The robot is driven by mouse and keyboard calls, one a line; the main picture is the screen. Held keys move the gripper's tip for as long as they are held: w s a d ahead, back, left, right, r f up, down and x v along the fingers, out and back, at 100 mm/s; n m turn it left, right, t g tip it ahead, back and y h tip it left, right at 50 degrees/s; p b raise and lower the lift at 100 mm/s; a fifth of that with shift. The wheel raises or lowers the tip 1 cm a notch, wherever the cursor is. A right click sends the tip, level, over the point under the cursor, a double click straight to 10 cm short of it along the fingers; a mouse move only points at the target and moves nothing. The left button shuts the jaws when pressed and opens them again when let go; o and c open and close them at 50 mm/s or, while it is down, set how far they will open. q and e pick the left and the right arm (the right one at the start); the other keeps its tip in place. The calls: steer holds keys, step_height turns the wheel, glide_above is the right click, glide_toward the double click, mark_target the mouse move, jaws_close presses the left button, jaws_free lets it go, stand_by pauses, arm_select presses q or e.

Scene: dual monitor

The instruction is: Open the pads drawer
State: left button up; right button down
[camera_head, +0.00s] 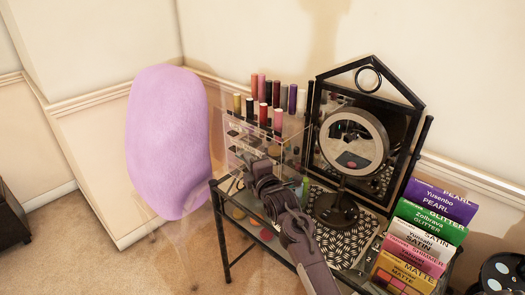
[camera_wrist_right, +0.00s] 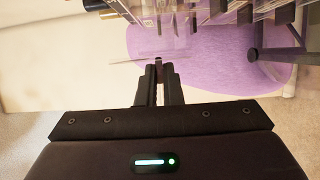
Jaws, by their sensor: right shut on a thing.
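A clear acrylic organizer (camera_head: 232,128) with drawers stands on the left end of the small table. Pale lettering shows on its front but is too small to read, so I cannot tell which drawer is the pads one. My right gripper (camera_head: 247,166) is at the organizer's lower front, its arm reaching in from below. In the right wrist view the right gripper (camera_wrist_right: 158,76) has its fingers close together, shut on a small dark knob (camera_wrist_right: 158,61). The knob's link to a drawer is hard to see. My left gripper is not in view.
Several lipsticks (camera_head: 262,88) stand on top of the organizer. A round mirror on a stand (camera_head: 352,142) and a black-framed mirror (camera_head: 330,100) are beside it. Stacked makeup boxes (camera_head: 425,228) sit at the right. A purple pouf-like shape (camera_head: 165,140) is at the left.

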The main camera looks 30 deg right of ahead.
steer(key=s+a+p, duration=0.1)
steer(key=s+a, duration=0.1)
steer(key=a, duration=0.4)
steer(key=shift+s+a, duration=0.2)
steer(key=shift+a, duration=0.2)
steer(key=c, duration=1.6)
jaws_free()
steer(key=s, duration=0.4)
steer(key=s+b, duration=0.1)
steer(key=s, duration=0.2)
steer(key=shift+s+a, duration=0.2)
steer(key=shift+s, duration=0.2)
